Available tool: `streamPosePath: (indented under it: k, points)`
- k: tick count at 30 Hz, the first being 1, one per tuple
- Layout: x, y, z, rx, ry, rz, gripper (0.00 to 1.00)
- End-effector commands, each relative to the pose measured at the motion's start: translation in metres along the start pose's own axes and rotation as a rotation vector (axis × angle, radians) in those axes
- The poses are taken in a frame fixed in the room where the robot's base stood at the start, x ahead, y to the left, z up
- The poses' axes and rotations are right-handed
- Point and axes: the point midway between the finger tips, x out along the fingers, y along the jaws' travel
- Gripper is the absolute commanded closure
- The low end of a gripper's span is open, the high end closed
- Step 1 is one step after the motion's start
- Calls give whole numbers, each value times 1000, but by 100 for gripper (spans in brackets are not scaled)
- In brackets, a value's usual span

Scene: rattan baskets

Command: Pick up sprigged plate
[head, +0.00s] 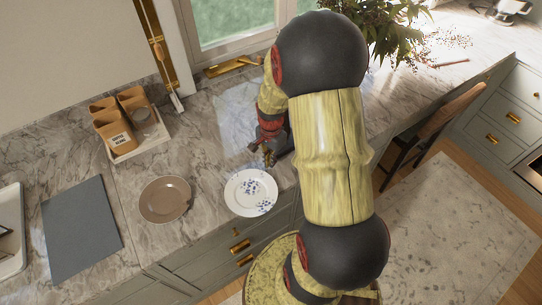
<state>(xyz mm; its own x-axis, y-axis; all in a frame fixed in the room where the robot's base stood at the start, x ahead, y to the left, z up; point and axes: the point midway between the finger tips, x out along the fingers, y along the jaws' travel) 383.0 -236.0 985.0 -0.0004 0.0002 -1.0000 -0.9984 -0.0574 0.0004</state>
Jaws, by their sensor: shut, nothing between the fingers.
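The sprigged plate (240,190) is white with blue sprigs. It lies on the marble counter close to its front edge. My gripper (268,160) is just beyond the plate's far right rim, small and dark in the head view. Its fingers are shut with nothing held. I cannot tell how high it is above the counter or whether it touches the rim. My arm covers the counter to the right of the plate.
A brown plate (165,199) lies left of the sprigged plate. A grey board (81,230) and a pale tray (10,240) are further left. Brown canisters stand in a tray (148,147) near the wall. A plant (395,25) is behind my arm. A chair (435,125) stands right.

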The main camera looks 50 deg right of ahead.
Motion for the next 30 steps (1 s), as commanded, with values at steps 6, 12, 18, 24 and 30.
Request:
streamPosePath:
  k: [6,12,18,24,30]
  points:
    - [28,0,0,-1,-1,1,100]
    - [36,0,0,-1,0,-1,100]
    - [36,0,0,-1,0,-1,100]
    - [35,0,9,-4,-1,1,100]
    - [34,0,33,-4,0,0,100]
